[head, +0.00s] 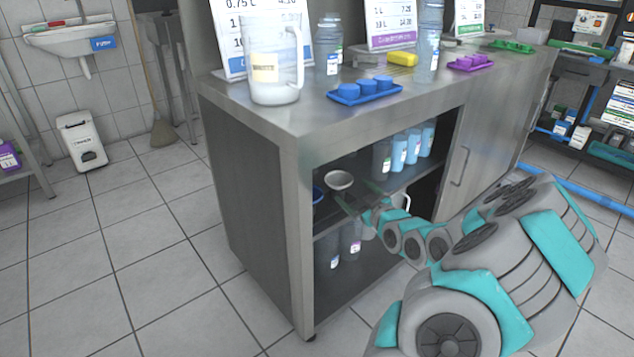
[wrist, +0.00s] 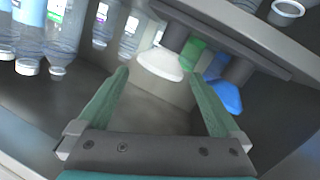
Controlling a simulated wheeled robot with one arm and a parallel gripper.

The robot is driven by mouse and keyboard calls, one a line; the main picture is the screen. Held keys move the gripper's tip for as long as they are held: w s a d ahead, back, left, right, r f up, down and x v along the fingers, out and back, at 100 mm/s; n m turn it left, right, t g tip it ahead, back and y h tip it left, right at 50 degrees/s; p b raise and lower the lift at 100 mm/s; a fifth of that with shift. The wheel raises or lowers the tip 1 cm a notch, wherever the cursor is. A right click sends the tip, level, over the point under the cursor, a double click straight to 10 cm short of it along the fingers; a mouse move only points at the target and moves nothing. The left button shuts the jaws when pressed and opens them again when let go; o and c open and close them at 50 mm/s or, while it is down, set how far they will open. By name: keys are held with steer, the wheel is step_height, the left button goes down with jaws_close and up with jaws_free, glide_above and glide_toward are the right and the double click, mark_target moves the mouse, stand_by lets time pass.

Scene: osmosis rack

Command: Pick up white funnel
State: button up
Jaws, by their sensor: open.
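The white funnel (head: 339,180) sits inside the open steel cabinet, near its left front, with its wide mouth facing up. In the wrist view, which looks tilted over, the white funnel (wrist: 160,65) shows just beyond the fingertips, with a dark cylinder at its narrow side. My gripper (head: 358,192) reaches into the cabinet opening from the right, close to the funnel. In the wrist view my gripper (wrist: 156,76) is open, its two green fingers spread and nothing between them. I cannot tell the exact gap to the funnel.
A blue piece (wrist: 226,96) and a green piece (wrist: 192,54) are close by the funnel. Several bottles (head: 399,153) stand on the same shelf to the right. More bottles (head: 350,240) stand below. The cabinet top (head: 330,112) overhangs the opening; a jug (head: 276,60) stands on it.

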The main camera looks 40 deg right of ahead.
mark_target(338, 179)
steer(key=shift+p+x, duration=0.35)
steer(key=shift+x, duration=2.8)
steer(key=shift+p+x, duration=0.3)
steer(key=shift+x, duration=2.3)
steer(key=c, duration=1.1)
